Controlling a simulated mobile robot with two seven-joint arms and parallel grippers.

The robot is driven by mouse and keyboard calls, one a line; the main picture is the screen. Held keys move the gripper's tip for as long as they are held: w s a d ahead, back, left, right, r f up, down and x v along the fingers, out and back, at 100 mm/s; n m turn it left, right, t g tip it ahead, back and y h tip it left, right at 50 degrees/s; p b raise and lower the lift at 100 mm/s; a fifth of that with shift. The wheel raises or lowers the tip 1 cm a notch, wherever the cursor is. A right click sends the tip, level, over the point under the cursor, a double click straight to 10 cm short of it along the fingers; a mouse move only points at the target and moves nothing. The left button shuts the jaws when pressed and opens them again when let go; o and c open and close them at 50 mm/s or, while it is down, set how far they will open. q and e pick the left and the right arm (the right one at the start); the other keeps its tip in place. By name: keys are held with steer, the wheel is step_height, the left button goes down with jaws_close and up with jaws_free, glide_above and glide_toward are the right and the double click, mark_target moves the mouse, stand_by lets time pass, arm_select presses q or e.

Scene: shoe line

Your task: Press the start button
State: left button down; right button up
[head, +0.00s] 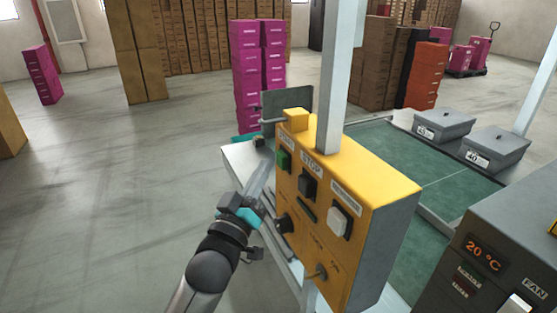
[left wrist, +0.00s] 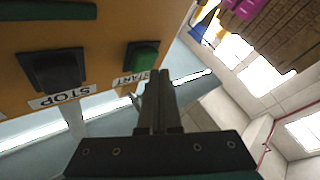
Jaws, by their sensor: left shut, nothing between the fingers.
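The start button (head: 284,160) is a green square button in a dark frame on the yellow control box (head: 350,185), at the upper left of its front. It also shows in the left wrist view (left wrist: 143,56), with its START label upside down. My left gripper (head: 264,168) is shut and empty, its fingers pointing up just left of the button. In the left wrist view the fingertips (left wrist: 158,73) are close beside the green button; I cannot tell whether they touch the box. My right gripper is not in view.
A black STOP button (head: 306,186) is right of the green one, then a white button (head: 339,221). Knobs sit below. A grey post (head: 340,70) rises behind the box. A grey panel with a temperature display (head: 483,252) stands at right. The floor at left is open.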

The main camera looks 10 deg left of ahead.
arm_select(q)
steer(key=shift+w+d, duration=0.15)
steer(key=shift+d, duration=0.1)
